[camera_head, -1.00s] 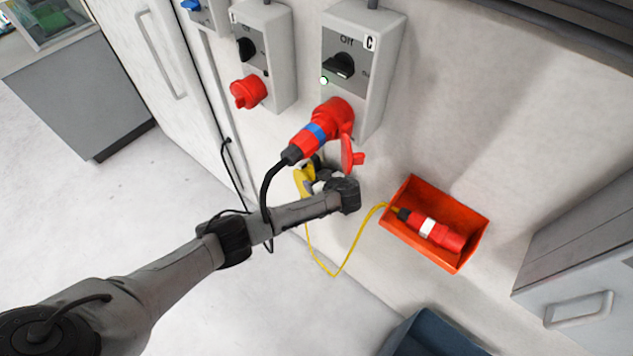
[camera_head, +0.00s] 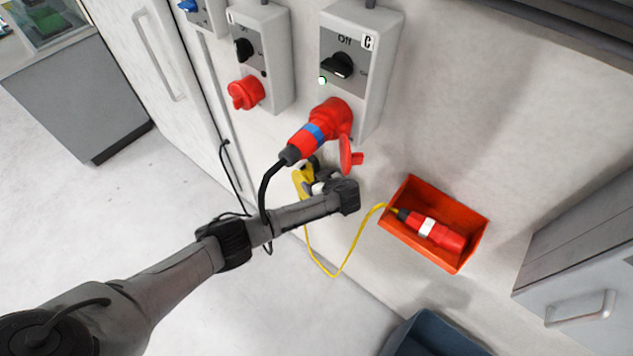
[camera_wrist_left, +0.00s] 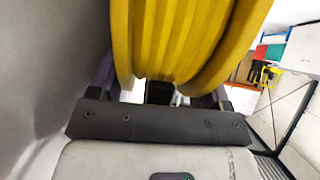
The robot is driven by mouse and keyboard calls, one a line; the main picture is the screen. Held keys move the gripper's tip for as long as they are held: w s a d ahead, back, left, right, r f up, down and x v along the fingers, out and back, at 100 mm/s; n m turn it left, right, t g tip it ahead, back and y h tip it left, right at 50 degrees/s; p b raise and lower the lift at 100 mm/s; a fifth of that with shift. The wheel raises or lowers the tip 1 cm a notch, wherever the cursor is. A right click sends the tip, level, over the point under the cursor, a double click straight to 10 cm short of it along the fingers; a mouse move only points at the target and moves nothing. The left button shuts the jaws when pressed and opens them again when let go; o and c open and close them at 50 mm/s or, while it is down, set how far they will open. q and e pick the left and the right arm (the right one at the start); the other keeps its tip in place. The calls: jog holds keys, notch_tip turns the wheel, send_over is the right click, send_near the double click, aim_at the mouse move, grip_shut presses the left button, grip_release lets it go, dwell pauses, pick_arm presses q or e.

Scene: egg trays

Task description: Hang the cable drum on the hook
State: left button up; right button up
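The yellow cable drum (camera_head: 303,182) is near the wall, below the red plug of the rightmost switch box, and partly hidden by my left arm. In the left wrist view the ribbed yellow drum (camera_wrist_left: 185,40) fills the upper middle, close in front of my left gripper (camera_wrist_left: 158,95). The fingers show at both sides of the drum's lower edge, with a dark part between them. The drum hides the fingertips, so I cannot tell whether they grip it. I cannot make out the hook. My right gripper is out of view.
A yellow cable (camera_head: 335,270) runs from the drum to a red plug (camera_head: 432,231) in an orange bin (camera_head: 447,259). Switch boxes (camera_head: 360,75) are on the wall; a red plug with a black cable (camera_head: 270,190) hangs close above my arm. A dark blue bin (camera_head: 430,335) is below.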

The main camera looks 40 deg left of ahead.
pick_arm(q)
jog(key=o, duration=0.3)
jog(key=shift+o, duration=0.6)
jog(key=shift+s+f, duration=0.1)
jog(key=shift+f, duration=0.1)
jog(key=p+v, duration=0.1)
jog(key=v, duration=0.5)
jog(key=shift+v, duration=0.8)
